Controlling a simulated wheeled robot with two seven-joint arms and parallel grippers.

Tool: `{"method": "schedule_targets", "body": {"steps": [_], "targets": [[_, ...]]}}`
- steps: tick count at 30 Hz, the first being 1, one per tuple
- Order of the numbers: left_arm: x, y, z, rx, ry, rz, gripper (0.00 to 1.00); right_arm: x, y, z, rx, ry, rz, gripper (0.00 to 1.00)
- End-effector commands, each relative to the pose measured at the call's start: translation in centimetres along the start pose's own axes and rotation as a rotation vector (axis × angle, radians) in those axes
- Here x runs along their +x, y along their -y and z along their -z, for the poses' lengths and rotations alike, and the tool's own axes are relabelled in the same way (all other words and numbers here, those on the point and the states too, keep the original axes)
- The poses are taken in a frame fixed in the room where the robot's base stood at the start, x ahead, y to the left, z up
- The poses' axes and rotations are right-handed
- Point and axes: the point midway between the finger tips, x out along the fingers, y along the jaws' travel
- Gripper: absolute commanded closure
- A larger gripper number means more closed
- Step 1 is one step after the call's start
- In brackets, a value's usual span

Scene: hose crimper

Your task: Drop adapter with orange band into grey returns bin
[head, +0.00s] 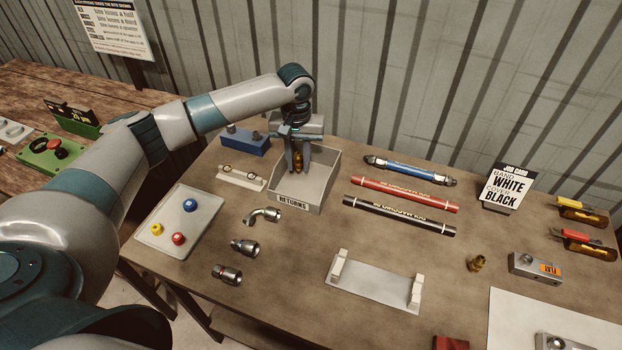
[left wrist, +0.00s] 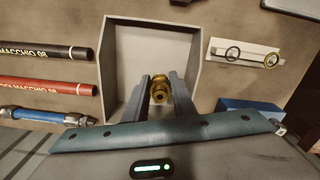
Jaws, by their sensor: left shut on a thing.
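The grey returns bin (head: 318,196) stands at the back of the table, labelled RETURNS on its front. My left gripper (head: 298,168) is over the bin, pointing down, shut on a brass adapter (head: 297,160). In the left wrist view the adapter (left wrist: 159,92) sits between the two fingers (left wrist: 160,95), with the bin floor (left wrist: 153,45) behind it. I cannot make out an orange band clearly on the held adapter. Another brass fitting (head: 476,262) stands on the table at the right. My right gripper is not in view.
Blue, red (head: 404,194) and black (head: 399,216) hoses lie right of the bin. A blue block (head: 246,140) and a white holder with rings (head: 240,177) are left of it. Metal fittings (head: 244,247) and a tray with coloured caps (head: 158,236) lie in front and left.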

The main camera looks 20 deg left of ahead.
Motion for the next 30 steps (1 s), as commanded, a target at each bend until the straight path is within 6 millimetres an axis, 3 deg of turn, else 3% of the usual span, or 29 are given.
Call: {"method": "schedule_targets", "body": {"steps": [10,11,13,24,30], "targets": [[0.1,0.0,0.0,0.000,0.000,0.000,1.00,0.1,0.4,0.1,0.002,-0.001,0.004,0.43],[0.1,0.0,0.0,0.000,0.000,0.000,0.69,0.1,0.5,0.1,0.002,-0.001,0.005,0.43],[0.1,0.0,0.0,0.000,0.000,0.000,0.55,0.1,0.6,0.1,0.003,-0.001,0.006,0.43],[0.0,0.0,0.0,0.000,0.000,0.000,0.55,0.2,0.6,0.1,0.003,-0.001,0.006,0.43],[-1.2,-0.1,0.0,0.000,-0.001,-0.002,0.55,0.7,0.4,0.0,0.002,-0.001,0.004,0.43]]}}
